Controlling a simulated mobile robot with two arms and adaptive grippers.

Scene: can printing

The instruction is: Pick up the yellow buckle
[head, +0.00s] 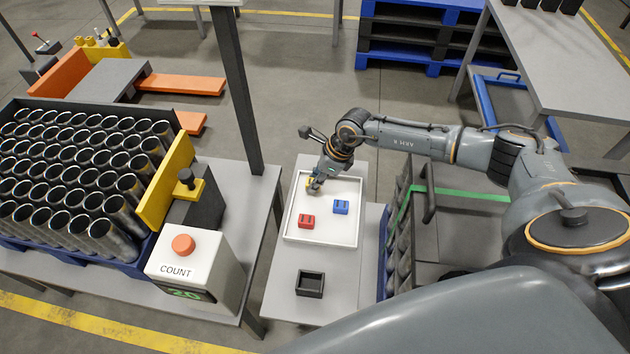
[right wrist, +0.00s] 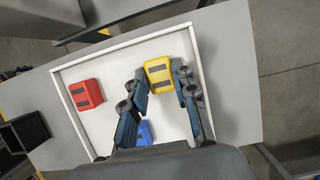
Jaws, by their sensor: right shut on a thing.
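The yellow buckle (right wrist: 160,75) is between the fingers of my right gripper (right wrist: 161,84) in the right wrist view. The gripper is shut on it, over the white tray (right wrist: 68,77). In the head view the right gripper (head: 314,187) is at the tray's far left part, with only a bit of yellow showing beside it. A red buckle (head: 306,221) and a blue buckle (head: 340,207) lie in the tray, apart from the gripper. In the right wrist view the blue one (right wrist: 145,132) is partly hidden by the gripper. My left gripper is not in view.
A small black open box (head: 310,283) stands on the table in front of the tray. To the left are a COUNT box (head: 195,262) with an orange button and a crate of metal cans (head: 80,180).

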